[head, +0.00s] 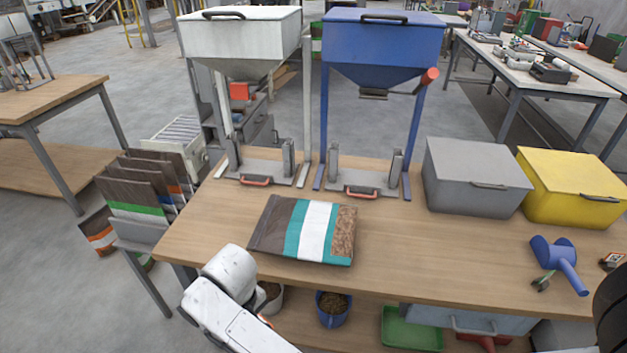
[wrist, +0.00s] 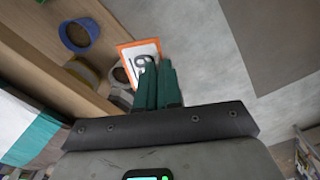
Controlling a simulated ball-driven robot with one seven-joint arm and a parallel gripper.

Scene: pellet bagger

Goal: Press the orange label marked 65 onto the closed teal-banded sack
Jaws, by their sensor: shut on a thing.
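The teal-banded sack (head: 315,229) lies flat on the wooden bench, brown at its left end, with teal and white bands and a pellet-patterned strip at its right end. Part of the sack (wrist: 30,122) also shows at the left of the wrist view. My gripper (wrist: 160,75) is shut on an orange-bordered white label (wrist: 138,52). The label is held at the fingertips, beyond the bench's edge in the wrist view and apart from the sack. Its black digits are turned and partly covered by the fingers, so I cannot read them surely. The head view does not show the fingers.
A white hopper (head: 240,35) and a blue hopper (head: 383,45) stand behind the sack. A grey bin (head: 475,178), a yellow bin (head: 572,188) and a blue tool (head: 562,262) are to the right. A rack of sacks (head: 140,200) stands left.

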